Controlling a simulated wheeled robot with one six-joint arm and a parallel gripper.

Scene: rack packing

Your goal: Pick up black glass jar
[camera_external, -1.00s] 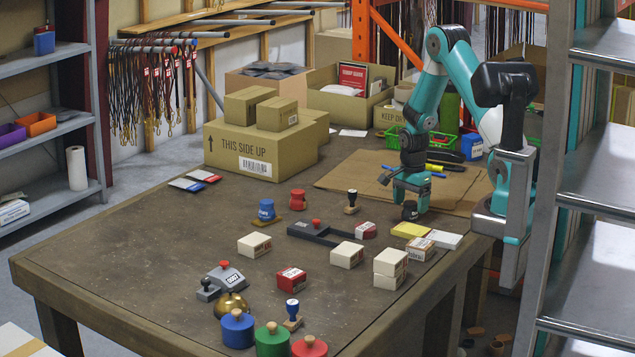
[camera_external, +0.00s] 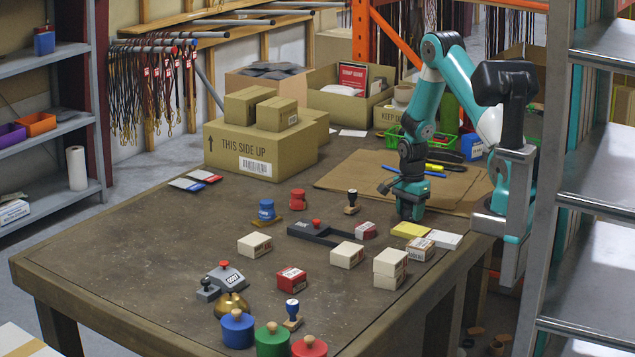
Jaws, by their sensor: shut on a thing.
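My gripper (camera_external: 410,212) is down at the table (camera_external: 150,245), to the right of the black-handled stamp and just behind the yellow box. It is shut on the black glass jar, at the spot where the jar stood. The jar is almost wholly hidden by the fingers, so I cannot tell whether it still touches the table.
A yellow box (camera_external: 410,230) and a white box (camera_external: 446,241) lie close in front of my gripper. A black-handled stamp (camera_external: 351,203) stands to its left. Brown cardboard (camera_external: 350,178) lies behind. A metal shelf (camera_external: 600,190) rises at the right.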

